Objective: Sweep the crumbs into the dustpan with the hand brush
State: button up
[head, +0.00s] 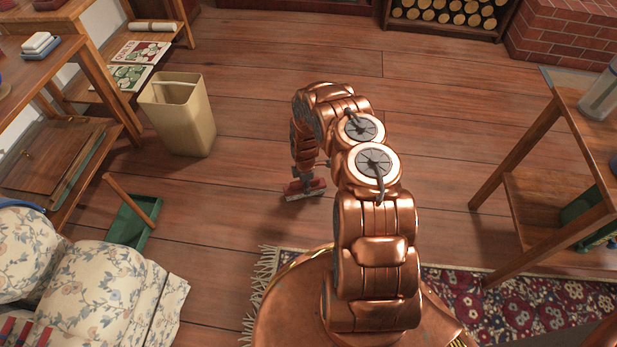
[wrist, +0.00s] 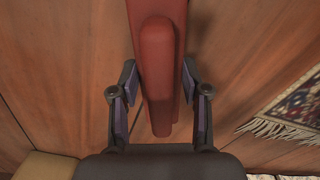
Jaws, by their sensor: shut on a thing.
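The hand brush (head: 304,189) has a red body and a pale grey lower edge. My gripper (head: 308,173) points down and is shut on it, low over the wooden floor. In the wrist view the red brush (wrist: 158,50) lies between the two fingers of my gripper (wrist: 160,82). The green dustpan (head: 124,223) lies on the floor at the left, with a wooden handle slanting across it. It is well to the left of the brush. I cannot make out any crumbs in either view. I cannot tell whether the brush touches the floor.
A beige waste bin (head: 190,125) stands behind the dustpan. A floral cushioned seat (head: 95,285) fills the lower left. A fringed patterned rug (head: 500,298) lies at the lower right, below a wooden table (head: 530,150). Floor between brush and dustpan looks clear.

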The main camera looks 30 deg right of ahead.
jog(key=shift+s+a+r+p, duration=0.1)
jog(key=shift+s+a+p, duration=0.2)
jog(key=shift+s+a, duration=0.3)
jog(key=shift+a+r+p, duration=0.25)
jog(key=shift+r+p, duration=0.55)
jog(key=shift+r, duration=0.3)
jog(key=shift+s+d+r+p, duration=0.1)
jog(key=shift+d+r+p, duration=0.05)
jog(key=shift+r+p, duration=0.45)
jog(key=shift+s+d+r+p, duration=0.1)
jog(key=shift+r+p, duration=0.35)
jog(key=shift+p, duration=0.1)
notch_tip(320, 180, up, 4)
jog(key=p, duration=0.3)
jog(key=shift+f+p, duration=0.2)
jog(key=shift+p, duration=0.15)
